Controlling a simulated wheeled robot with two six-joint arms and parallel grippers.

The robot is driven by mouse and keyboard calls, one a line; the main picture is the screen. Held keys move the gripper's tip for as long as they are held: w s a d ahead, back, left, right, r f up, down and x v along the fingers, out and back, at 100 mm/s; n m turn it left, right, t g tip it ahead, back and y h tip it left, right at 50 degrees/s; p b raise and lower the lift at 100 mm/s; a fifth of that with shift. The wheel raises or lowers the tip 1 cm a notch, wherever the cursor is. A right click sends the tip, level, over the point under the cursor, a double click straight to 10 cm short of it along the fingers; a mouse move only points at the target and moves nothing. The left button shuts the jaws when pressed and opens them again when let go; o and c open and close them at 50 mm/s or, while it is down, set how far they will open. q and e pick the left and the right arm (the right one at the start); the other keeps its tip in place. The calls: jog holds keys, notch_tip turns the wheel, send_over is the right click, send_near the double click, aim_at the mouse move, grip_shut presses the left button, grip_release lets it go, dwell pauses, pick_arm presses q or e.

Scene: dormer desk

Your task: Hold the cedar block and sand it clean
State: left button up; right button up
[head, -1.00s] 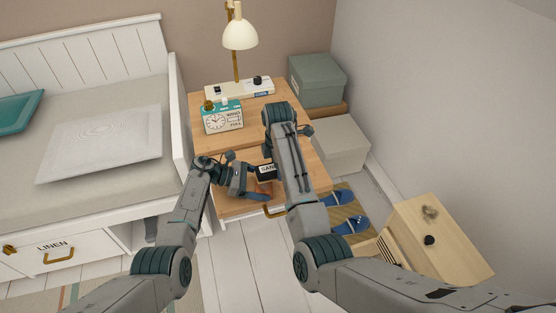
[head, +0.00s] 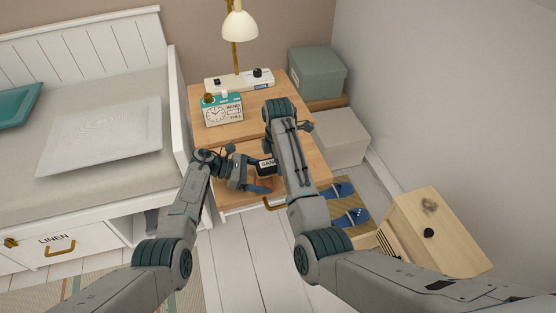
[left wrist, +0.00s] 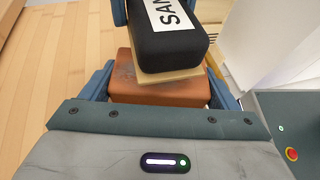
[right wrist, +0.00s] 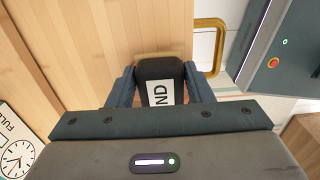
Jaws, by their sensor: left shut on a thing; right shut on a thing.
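The reddish-brown cedar block (left wrist: 160,92) is between the fingers of my left gripper (head: 262,181), which is shut on it over the desk (head: 232,206). A dark smudge shows on the block's upper left in the left wrist view. My right gripper (right wrist: 160,85) is shut on a black sanding block (right wrist: 158,72) with a white label and a tan sanding face underneath. In the left wrist view the sanding block (left wrist: 165,38) lies over the far part of the cedar block and seems to touch its top. My right arm partly hides both in the head view.
A teal and white wind-up clock (head: 222,109), a white strip (head: 240,79) and a lamp (head: 239,27) stand at the desk's back. A brass drawer handle (right wrist: 218,45) is at the front edge. Boxes, blue slippers (head: 351,218) and a wooden cabinet (head: 440,229) stand right.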

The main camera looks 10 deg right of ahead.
aim_at(269, 164)
jog(key=shift+f, duration=0.75)
jog(key=shift+a, duration=0.1)
jog(key=shift+w+a+r, duration=0.1)
jog(key=shift+a, duration=0.95)
jog(key=shift+w+a+r, duration=0.1)
jog(key=shift+a, duration=0.95)
jog(key=shift+c, duration=0.4)
jog(key=shift+s+d, duration=0.2)
jog(key=shift+d, duration=1.9)
jog(key=shift+s+f, duration=0.25)
jog(key=shift+s, duration=0.15)
jog(key=shift+a+r, duration=0.1)
jog(key=shift+a, duration=2)
jog(key=shift+d, duration=0.8)
jog(key=shift+d+r, duration=0.1)
jog(key=shift+d, duration=1.25)
